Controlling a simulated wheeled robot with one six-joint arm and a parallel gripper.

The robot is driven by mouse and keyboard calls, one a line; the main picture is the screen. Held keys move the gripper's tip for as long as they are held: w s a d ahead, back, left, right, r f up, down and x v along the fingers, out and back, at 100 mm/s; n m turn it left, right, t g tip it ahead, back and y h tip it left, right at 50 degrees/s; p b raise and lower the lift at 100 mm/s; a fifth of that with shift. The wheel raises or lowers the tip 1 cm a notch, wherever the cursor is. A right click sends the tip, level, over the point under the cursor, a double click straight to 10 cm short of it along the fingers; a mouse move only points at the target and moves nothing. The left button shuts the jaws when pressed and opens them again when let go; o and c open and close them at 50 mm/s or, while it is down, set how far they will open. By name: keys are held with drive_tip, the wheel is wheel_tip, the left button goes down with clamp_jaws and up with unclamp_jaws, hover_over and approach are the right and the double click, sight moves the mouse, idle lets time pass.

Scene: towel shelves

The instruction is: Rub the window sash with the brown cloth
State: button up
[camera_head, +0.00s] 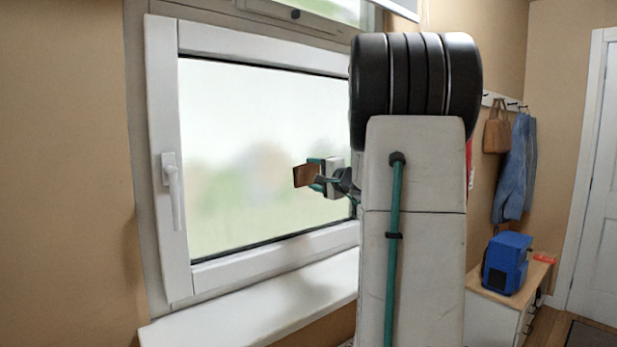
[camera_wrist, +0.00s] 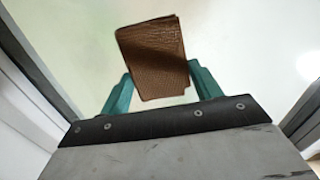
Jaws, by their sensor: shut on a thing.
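The window sash (camera_head: 168,140) is a white frame around a hazy pane (camera_head: 235,150), with a white handle on its left side. Part of the sash's right side is hidden behind my arm. My gripper (camera_head: 312,174) is in front of the pane, toward its right. It is shut on the brown cloth (camera_head: 302,176), a small folded piece. In the wrist view the cloth (camera_wrist: 153,58) sits between the green fingers (camera_wrist: 155,85), with the pale pane behind it. I cannot tell whether the cloth touches the glass.
A white sill (camera_head: 260,305) below the window looks bare. At the right, a blue bag (camera_head: 507,263) stands on a low cabinet (camera_head: 500,295). A brown bag (camera_head: 497,130) and blue clothing (camera_head: 516,170) hang from wall hooks. A white door (camera_head: 597,200) is at the far right.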

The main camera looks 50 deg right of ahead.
drive_tip(key=s+d, duration=0.2)
drive_tip(key=d, duration=0.8)
drive_tip(key=shift+s, duration=0.2)
idle(0.6)
drive_tip(key=shift+s, duration=0.1)
drive_tip(key=shift+v, duration=2.9)
drive_tip(key=v, duration=0.3)
